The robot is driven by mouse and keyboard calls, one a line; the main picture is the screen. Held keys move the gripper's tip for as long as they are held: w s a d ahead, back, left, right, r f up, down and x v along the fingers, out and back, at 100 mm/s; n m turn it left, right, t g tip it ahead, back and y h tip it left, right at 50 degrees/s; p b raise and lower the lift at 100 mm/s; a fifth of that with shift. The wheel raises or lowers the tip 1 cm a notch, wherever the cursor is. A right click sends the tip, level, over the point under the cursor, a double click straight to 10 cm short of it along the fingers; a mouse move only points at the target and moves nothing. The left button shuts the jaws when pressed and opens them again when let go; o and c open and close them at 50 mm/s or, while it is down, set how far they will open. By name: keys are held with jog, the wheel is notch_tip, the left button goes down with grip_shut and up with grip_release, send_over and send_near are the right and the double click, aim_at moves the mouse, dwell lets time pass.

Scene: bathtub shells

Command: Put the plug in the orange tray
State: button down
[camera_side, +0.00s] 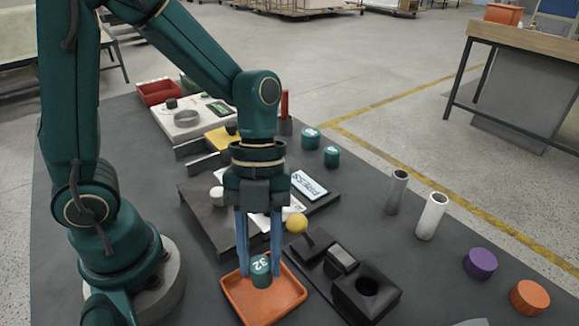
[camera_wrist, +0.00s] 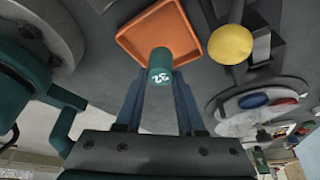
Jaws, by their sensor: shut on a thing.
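The plug is a short dark green cylinder (camera_side: 261,271) marked 32 on its top. It also shows in the wrist view (camera_wrist: 160,66). My gripper (camera_side: 260,272) points down, with its two blue fingers shut on the plug's sides. The orange tray (camera_side: 284,309) is a shallow square tray at the front of the dark table. The plug is upright within the tray's outline; I cannot tell whether its base touches the tray floor. In the wrist view the tray (camera_wrist: 136,31) lies behind and around the plug, and the fingers partly cover its near side.
A yellow ball (camera_side: 297,223) on a lever and a black block with a hole (camera_side: 366,292) stand close right of the tray. Grey (camera_side: 396,191) and white (camera_side: 432,216) cylinders, a purple disc (camera_side: 480,263) and an orange disc (camera_side: 529,297) stand farther right. Two green cylinders (camera_side: 331,157) stand behind.

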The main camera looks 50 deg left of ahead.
aim_at(261, 256)
jog(key=shift+f, duration=1.6)
jog(key=shift+f, duration=0.1)
jog(key=c, duration=0.5)
grip_release()
